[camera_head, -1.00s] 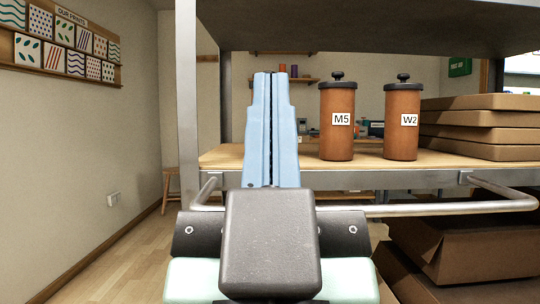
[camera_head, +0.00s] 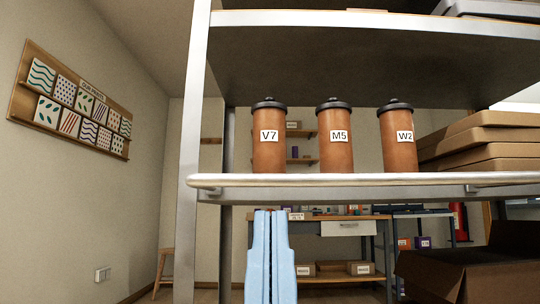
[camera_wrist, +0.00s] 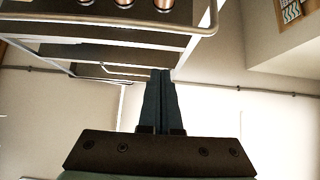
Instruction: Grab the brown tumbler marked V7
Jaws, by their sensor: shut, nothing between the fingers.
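The brown tumbler marked V7 (camera_head: 269,152) stands upright on the shelf at the left of a row of three, with a dark lid. The tumbler marked M5 (camera_head: 335,152) is in the middle and the one marked W2 (camera_head: 397,152) is at the right. My gripper (camera_head: 267,212) is shut and empty, pointing up, below the shelf's front rail and roughly under V7. In the wrist view my gripper (camera_wrist: 161,72) also shows closed fingers, with the tumblers cut off at the top edge.
A metal rail (camera_head: 340,180) runs along the shelf front, between my gripper and the tumblers. An upright post (camera_head: 193,130) stands left of V7. Flat brown boxes (camera_head: 490,140) are stacked right of W2. An upper shelf (camera_head: 340,60) overhangs the tumblers.

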